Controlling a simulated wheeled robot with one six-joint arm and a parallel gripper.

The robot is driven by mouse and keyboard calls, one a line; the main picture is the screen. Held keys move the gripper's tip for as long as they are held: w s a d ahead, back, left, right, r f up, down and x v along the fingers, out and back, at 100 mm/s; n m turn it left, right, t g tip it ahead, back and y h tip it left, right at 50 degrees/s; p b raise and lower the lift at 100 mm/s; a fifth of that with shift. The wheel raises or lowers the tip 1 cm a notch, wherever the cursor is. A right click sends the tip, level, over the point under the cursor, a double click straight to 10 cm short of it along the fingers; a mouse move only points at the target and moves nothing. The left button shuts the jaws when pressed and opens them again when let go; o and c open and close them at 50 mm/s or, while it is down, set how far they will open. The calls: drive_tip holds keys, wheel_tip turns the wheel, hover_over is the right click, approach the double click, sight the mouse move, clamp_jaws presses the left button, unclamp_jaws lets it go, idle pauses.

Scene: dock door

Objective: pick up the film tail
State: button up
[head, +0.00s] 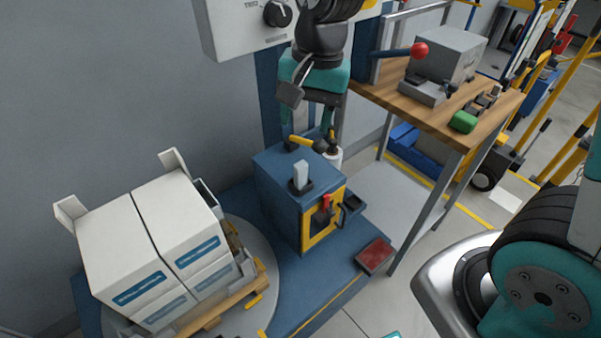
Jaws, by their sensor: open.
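A short pale upright strip (301,174) stands in a dark holder on top of the blue box; it may be the film tail, but I cannot tell for sure. A white cylinder (334,156) shows partly behind the box, below the gripper.
White cartons (150,235) stand on a pallet (225,308) at the left. A yellow-handled part (302,142) sits at the box's back edge. A red lever (326,203) is on its front. A wooden-topped bench (440,115) stands right; a control panel (238,25) hangs above left.

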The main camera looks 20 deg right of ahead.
sight(301, 174)
drive_tip(key=w+d+f+m+h, duration=0.2)
drive_tip(key=w+f+m, duration=0.5)
drive_tip(key=w+m, duration=0.15)
drive_tip(key=f, duration=1.1)
drive_tip(key=shift+w+d+f+p, duration=0.15)
drive_tip(key=shift+w+f+p, duration=0.2)
drive_tip(key=f, duration=0.3)
drive_tip(key=f+p, duration=0.1)
drive_tip(key=f, duration=0.1)
drive_tip(key=shift+w+d+f, duration=0.1)
drive_tip(key=shift+d+f, duration=0.15)
drive_tip(key=shift+f, duration=0.05)
clamp_jaws()
